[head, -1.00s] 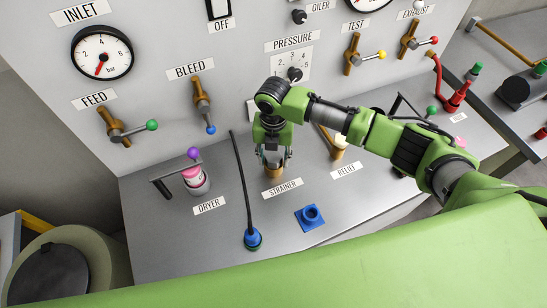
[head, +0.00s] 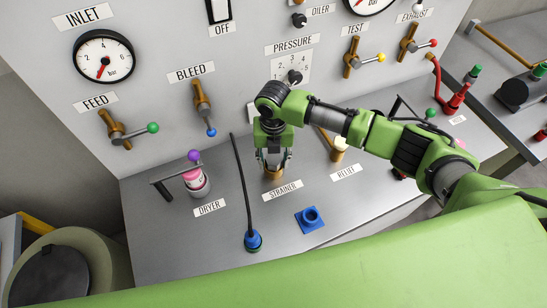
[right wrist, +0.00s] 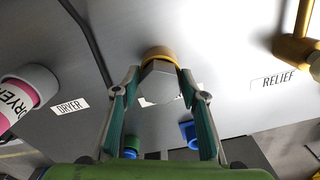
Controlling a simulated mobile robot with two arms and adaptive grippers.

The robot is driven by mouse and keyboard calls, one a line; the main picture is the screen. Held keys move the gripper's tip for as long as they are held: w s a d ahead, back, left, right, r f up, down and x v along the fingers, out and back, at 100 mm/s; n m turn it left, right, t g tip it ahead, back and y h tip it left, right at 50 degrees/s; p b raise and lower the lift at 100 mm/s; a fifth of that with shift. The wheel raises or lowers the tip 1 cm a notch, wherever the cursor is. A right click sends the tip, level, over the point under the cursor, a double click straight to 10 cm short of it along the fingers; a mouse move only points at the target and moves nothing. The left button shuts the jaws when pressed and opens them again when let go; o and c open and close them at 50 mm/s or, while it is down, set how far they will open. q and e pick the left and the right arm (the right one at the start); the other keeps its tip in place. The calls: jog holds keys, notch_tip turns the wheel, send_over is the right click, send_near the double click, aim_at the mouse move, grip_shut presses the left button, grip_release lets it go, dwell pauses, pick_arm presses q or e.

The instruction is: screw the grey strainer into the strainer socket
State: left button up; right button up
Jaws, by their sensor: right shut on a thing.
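My right gripper (head: 273,160) points down above the STRAINER label on the grey bench. It is shut on the grey strainer, whose pale hexagonal body shows between the fingers in the right wrist view (right wrist: 158,82). The brass strainer socket (head: 273,173) is directly below the fingertips; its ring (right wrist: 159,53) shows at the strainer's far end. The strainer and ring line up closely, but I cannot tell how deep the strainer sits. In the head view the fingers hide most of the strainer. My left gripper is not in view.
The pink-and-white dryer (head: 194,180) stands left, with a black lever beside it. A black cable runs to a blue plug (head: 253,240); a blue socket (head: 310,219) is at the front. The brass relief fitting (head: 339,150) is close on the right. The valve panel rises behind.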

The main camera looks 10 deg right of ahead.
jog(key=m, duration=0.6)
jog(key=shift+m, duration=0.3)
jog(key=m, duration=0.6)
jog(key=shift+m, duration=0.4)
jog(key=o, duration=1.2)
notch_tip(320, 180, up, 12)
jog(key=shift+f, duration=0.1)
